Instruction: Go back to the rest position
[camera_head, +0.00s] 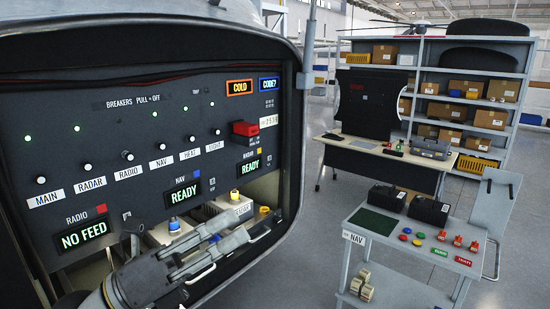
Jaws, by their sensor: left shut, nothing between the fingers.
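My left gripper (250,237) is in front of the lower part of the dark helicopter panel (110,150). Its fingers are shut and point to the right, with nothing between them. Its arm comes in at the bottom left. Behind it are open bays with a blue-topped part (174,225) and a yellow-topped part (235,195). The gripper hides part of these bays, and I cannot tell whether it touches anything there. The RADIO display (84,239) reads NO FEED; the NAV display (183,194) and RADAR display (250,164) read READY. My right gripper is not in view.
The panel's curved frame (294,150) stands close right of the gripper. A NAV-labelled cart (400,240) with black boxes and coloured caps stands at right. Behind it are a workbench (385,155) and shelves of cardboard boxes (470,88). Grey floor (300,265) between panel and cart is clear.

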